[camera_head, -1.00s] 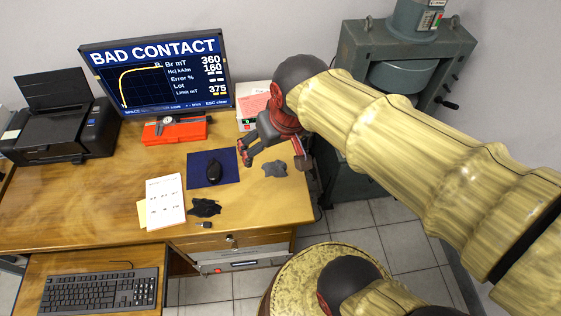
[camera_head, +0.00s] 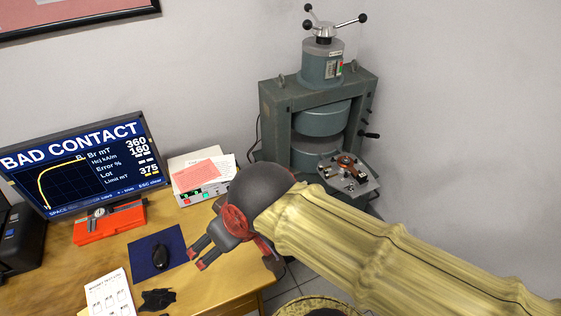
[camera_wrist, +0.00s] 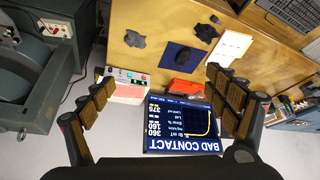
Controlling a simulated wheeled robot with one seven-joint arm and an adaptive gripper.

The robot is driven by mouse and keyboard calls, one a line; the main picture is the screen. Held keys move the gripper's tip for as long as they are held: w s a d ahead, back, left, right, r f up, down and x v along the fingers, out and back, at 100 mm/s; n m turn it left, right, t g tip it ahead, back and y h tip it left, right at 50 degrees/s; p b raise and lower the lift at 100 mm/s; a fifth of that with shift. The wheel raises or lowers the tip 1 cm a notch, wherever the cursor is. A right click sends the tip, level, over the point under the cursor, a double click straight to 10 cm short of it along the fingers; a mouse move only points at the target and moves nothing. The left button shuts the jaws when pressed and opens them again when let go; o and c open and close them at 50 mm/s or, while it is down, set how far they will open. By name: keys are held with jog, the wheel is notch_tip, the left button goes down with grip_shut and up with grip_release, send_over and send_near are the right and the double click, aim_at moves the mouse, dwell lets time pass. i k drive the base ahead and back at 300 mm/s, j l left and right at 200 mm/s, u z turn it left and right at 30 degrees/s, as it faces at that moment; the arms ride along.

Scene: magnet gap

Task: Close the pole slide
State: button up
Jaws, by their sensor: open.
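The green magnet frame (camera_head: 272,120) stands at the right of the desk, with round grey poles (camera_head: 322,118) one above the other and a dark gap between them. A grey slide plate (camera_head: 355,186) with a copper-coloured ring on it sticks out from the front of the lower pole. My gripper (camera_head: 197,256) is open and empty above the desk, left of the magnet and well apart from the slide.
The desk (camera_head: 205,288) holds a monitor (camera_head: 90,165) reading BAD CONTACT, a caliper on a red case (camera_head: 110,222), a blue mat with a mouse (camera_head: 150,262) and a control box (camera_head: 203,190). A side crank (camera_head: 370,135) and top handles (camera_head: 350,22) jut from the magnet.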

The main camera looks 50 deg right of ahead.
aim_at(356, 189)
jog(key=z, duration=2.3)
jog(key=i+l+u, duration=0.35)
jog(key=i+l, duration=0.05)
jog(key=l, duration=0.05)
